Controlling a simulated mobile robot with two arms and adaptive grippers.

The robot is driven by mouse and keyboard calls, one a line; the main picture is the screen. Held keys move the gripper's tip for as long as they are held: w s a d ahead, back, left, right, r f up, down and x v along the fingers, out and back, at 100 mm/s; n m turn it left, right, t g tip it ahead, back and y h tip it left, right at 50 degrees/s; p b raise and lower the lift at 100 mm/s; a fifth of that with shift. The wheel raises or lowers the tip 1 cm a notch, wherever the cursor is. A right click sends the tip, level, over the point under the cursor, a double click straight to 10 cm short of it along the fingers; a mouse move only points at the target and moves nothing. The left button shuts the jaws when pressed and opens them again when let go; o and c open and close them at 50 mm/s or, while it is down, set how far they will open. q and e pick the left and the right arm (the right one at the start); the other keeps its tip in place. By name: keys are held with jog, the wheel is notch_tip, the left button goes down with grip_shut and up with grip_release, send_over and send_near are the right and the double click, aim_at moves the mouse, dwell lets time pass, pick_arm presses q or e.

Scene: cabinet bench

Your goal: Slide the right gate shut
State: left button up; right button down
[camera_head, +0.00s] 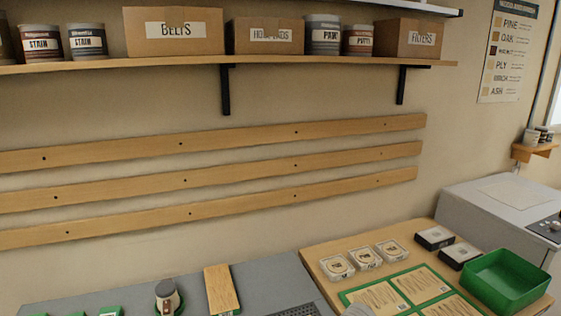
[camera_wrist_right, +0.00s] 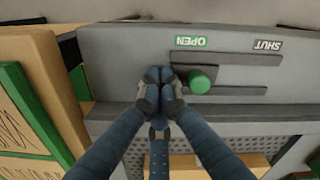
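In the right wrist view, a grey panel holds a dark horizontal slot (camera_wrist_right: 240,90) with a round green knob (camera_wrist_right: 199,82) at its left end. The knob sits below a green OPEN label (camera_wrist_right: 190,41). The gate's panel and knob cannot be made out there.
In the head view, a wooden board (camera_head: 318,262) carries clear round-labelled boxes (camera_head: 364,258), dark boxes (camera_head: 434,238) and a green tray (camera_head: 506,280). A grey bench (camera_head: 262,275) lies left, with a wooden block (camera_head: 221,288) and a jar (camera_head: 167,296). A loaded shelf (camera_head: 270,64) hangs above.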

jog(key=shift+a, duration=0.1)
dwell(0.3)
jog(key=shift+s+a+p, duration=0.3)
jog(key=shift+a+p, duration=0.05)
jog(key=shift+a, duration=0.25)
jog(key=shift+w+d+p, duration=0.2)
jog(key=shift+d+p, duration=0.1)
jog(key=shift+d, duration=0.2)
jog(key=shift+r, duration=0.25)
notch_tip(320, 180, up, 6)
jog(key=p, duration=0.6)
jog(key=shift+d+f, duration=0.1)
jog(key=shift+f, duration=0.15)
notch_tip(320, 180, up, 2)
jog(key=shift+p, duration=0.65)
